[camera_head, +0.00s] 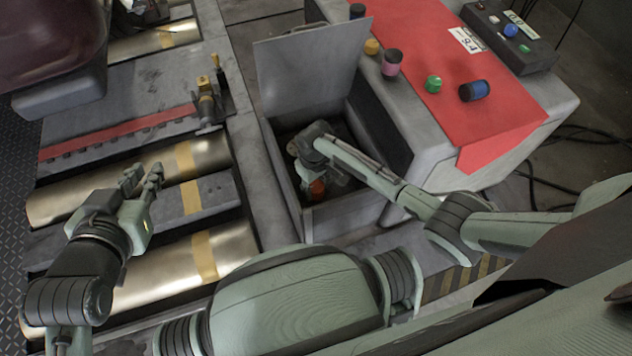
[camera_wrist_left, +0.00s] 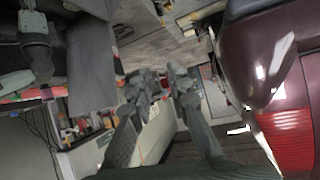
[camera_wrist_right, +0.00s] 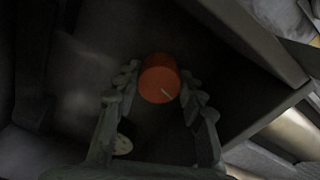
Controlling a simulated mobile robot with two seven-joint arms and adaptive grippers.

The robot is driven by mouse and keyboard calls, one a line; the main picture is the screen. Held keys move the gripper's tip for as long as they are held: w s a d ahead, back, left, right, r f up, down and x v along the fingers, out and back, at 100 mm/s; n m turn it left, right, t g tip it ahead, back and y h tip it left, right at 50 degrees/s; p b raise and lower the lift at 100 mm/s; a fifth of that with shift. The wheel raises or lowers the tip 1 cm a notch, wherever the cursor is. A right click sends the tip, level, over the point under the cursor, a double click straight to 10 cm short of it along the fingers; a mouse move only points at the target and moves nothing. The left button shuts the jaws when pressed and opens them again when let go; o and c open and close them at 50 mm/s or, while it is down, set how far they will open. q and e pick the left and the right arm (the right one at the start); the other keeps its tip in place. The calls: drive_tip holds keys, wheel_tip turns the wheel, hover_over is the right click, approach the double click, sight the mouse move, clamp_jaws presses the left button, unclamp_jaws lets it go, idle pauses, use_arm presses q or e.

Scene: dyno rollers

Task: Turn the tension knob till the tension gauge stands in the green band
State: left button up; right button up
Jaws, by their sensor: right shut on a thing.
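The orange-red tension knob (camera_wrist_right: 159,79) has a pale pointer line and sits inside the dark bay. It also shows in the head view (camera_head: 317,189), partly covered by my gripper. My right gripper (camera_wrist_right: 154,88) reaches down into the bay, with its fingers on either side of the knob, shut on it. A pale round dial (camera_wrist_right: 123,145), probably the tension gauge, is partly hidden behind a finger; its needle and green band cannot be made out. My left gripper (camera_head: 143,178) is open and empty above the rollers; its spread fingers show in the left wrist view (camera_wrist_left: 158,84).
The bay (camera_head: 298,213) has grey walls and a raised lid (camera_head: 310,70) at its back. To its right stands a cabinet with a red top (camera_head: 440,60) bearing several coloured cylinders. Metal rollers (camera_head: 110,185) lie left, with a dark red car body (camera_head: 50,40) beyond them.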

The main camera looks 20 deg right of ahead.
drive_tip(key=shift+a+r+m+p, duration=0.1)
drive_tip(key=shift+r+m+p, duration=0.05)
drive_tip(key=shift+m+p, duration=0.85)
use_arm(q)
drive_tip(key=s+a+f+n+g+y+p, duration=0.1)
drive_tip(key=s+a+f+g+y, duration=0.1)
drive_tip(key=s+a+f+g, duration=0.3)
drive_tip(key=s+a+f+n+g+y, duration=0.1)
drive_tip(key=s+a+f+g+y, duration=0.15)
drive_tip(key=s+a, duration=0.5)
use_arm(e)
drive_tip(key=shift+m, duration=1.1)
drive_tip(key=m+p, duration=0.2)
drive_tip(key=m, duration=0.2)
use_arm(q)
wheel_tip(320, 180, down, 7)
drive_tip(key=w+d+g+h, duration=0.1)
drive_tip(key=w, duration=0.1)
drive_tip(key=shift+d+m+p, duration=0.25)
drive_tip(key=shift+m+p, duration=0.05)
drive_tip(key=shift+p, duration=0.1)
use_arm(e)
drive_tip(key=shift+m, duration=1.9)
use_arm(q)
drive_tip(key=shift+w+f, duration=0.1)
drive_tip(key=shift+f, duration=0.1)
use_arm(e)
drive_tip(key=o, duration=1.2)
drive_tip(key=shift+c, duration=0.2)
